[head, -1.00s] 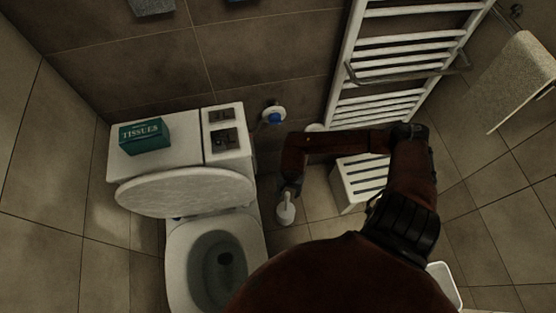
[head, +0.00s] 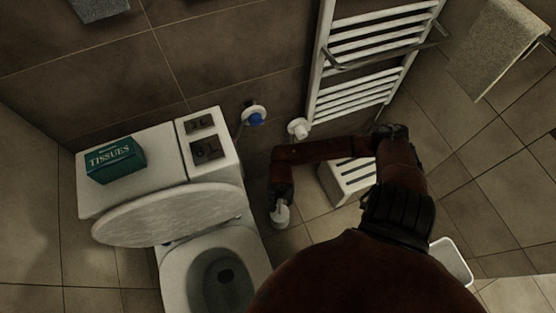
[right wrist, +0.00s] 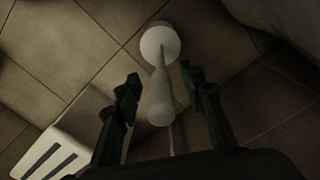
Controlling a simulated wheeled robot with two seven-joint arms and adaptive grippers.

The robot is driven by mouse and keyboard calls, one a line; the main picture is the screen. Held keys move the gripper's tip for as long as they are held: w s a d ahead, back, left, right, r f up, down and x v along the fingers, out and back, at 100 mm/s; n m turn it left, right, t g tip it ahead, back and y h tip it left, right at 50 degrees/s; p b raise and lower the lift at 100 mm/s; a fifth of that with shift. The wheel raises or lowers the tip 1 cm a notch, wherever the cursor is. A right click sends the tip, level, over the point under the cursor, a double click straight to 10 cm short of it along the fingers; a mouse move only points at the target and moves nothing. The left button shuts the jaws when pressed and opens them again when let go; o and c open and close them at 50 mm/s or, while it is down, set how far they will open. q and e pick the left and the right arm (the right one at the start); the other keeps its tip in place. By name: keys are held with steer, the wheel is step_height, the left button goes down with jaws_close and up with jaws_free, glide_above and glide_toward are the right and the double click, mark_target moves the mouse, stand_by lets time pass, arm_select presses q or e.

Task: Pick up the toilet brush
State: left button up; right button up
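The white toilet brush (head: 281,214) stands on the floor to the right of the toilet, its upper part hidden by my right gripper (head: 280,202) in the head view. In the right wrist view, the brush has a round white base (right wrist: 160,41) and a white upright part (right wrist: 160,95) that points toward the camera. The right gripper (right wrist: 160,82) is open there, one dark finger on each side of the upright part, with visible gaps on both sides. My left gripper is not in view.
The toilet (head: 212,275) is close on the left, with a green tissue box (head: 115,160) on its tank. A white slatted stool (head: 348,184) is on the right, under a towel radiator (head: 365,50). A white bin (head: 452,262) stands farther right.

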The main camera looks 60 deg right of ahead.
steer(key=shift+c, duration=0.5)
jaws_close()
